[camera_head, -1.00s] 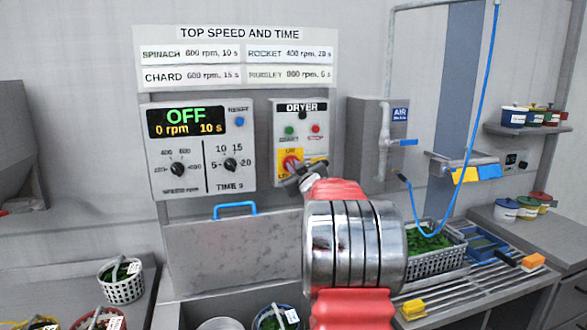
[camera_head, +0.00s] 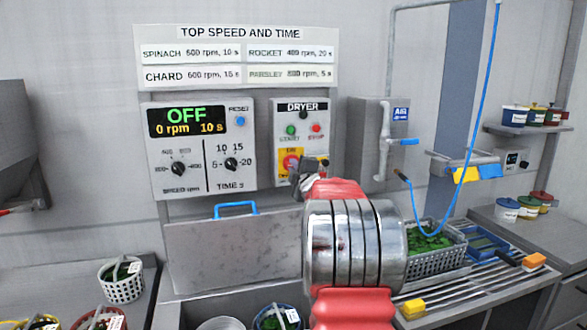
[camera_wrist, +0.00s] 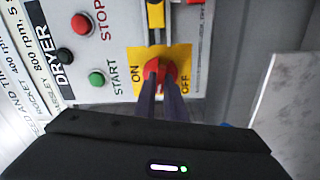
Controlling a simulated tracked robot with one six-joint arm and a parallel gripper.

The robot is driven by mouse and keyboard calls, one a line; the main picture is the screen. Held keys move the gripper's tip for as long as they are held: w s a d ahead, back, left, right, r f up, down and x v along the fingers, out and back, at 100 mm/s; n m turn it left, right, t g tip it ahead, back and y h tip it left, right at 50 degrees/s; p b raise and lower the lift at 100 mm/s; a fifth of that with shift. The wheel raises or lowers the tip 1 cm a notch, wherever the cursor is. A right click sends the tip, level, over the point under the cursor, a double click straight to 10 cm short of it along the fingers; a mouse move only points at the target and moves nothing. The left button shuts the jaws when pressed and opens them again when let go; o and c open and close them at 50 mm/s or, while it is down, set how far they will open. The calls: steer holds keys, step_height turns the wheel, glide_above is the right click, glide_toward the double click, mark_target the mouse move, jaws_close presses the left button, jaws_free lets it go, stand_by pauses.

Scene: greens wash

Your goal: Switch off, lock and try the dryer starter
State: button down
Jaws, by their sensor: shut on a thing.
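The dryer starter box (camera_head: 279,147) hangs on the wall panel with a green START button (camera_head: 290,129) and a red STOP button (camera_head: 316,128). Its red rotary knob (camera_head: 291,162) sits on a yellow plate; the wrist view shows the plate (camera_wrist: 137,60) marked ON and OFF. My gripper (camera_wrist: 160,78) is shut on the red knob, its fingers covering much of it, so the pointer direction is unclear. A yellow and black item (camera_wrist: 155,14) is beside the plate, partly cut off. The display (camera_head: 187,121) reads OFF, 0 rpm, 10 s.
The speed and time panel (camera_head: 215,185) is left of the starter. An air valve (camera_head: 405,142) and blue hose are right. Below are a steel lid with a blue handle (camera_head: 235,207), baskets of greens (camera_head: 122,282) and a drain rack (camera_head: 462,290).

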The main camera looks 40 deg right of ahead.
steer(key=shift+w+a+f+n, duration=0.1)
steer(key=shift+a+n, duration=0.05)
steer(key=shift+n, duration=0.5)
steer(key=shift+w+a+f+n, duration=0.1)
steer(key=shift+a+n, duration=0.05)
steer(key=shift+n, duration=0.5)
steer(key=c, duration=1.8)
jaws_free()
steer(key=shift+d, duration=0.1)
steer(key=shift+s, duration=0.2)
steer(key=v, duration=1.3)
steer(key=shift+s, duration=0.2)
